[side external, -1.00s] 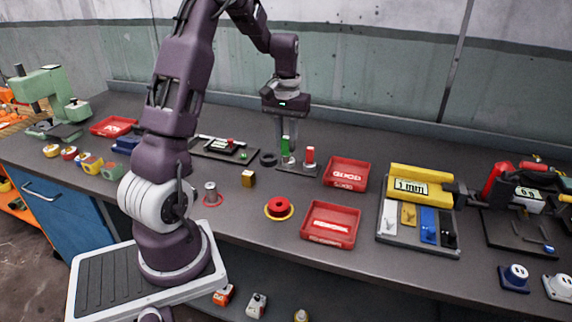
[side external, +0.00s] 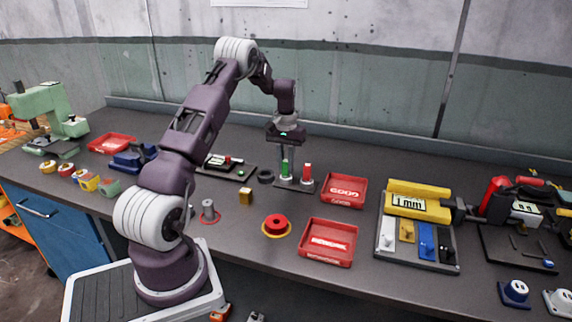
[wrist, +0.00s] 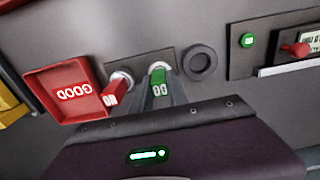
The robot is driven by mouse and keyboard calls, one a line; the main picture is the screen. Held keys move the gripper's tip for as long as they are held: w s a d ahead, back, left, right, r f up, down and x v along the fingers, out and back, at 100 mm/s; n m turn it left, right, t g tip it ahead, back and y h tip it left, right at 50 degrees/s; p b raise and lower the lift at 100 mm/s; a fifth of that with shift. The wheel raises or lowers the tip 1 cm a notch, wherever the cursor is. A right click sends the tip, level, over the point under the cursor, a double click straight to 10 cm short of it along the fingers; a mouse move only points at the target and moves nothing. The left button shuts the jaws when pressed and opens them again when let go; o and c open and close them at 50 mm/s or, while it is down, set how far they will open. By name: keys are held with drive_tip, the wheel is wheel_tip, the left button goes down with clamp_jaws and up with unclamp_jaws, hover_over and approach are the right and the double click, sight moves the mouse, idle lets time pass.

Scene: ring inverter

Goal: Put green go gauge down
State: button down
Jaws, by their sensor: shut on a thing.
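The green go gauge (side external: 285,167) stands upright at the left end of a small dark stand (side external: 306,188). My gripper (side external: 287,160) comes down from above and is shut on the gauge. In the wrist view the green gauge (wrist: 159,90) sits between my fingers (wrist: 160,98), with its pale round end at the stand plate (wrist: 137,68). I cannot tell whether it is fully seated. A red gauge (side external: 307,172) stands upright just to its right, apart from my fingers; it also shows in the wrist view (wrist: 111,95).
A dark ring (side external: 265,176) lies left of the stand. Red trays stand at right, one marked GOOD (side external: 346,190) and another nearer (side external: 328,242).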

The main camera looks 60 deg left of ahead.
drive_tip(key=c, duration=1.3)
unclamp_jaws()
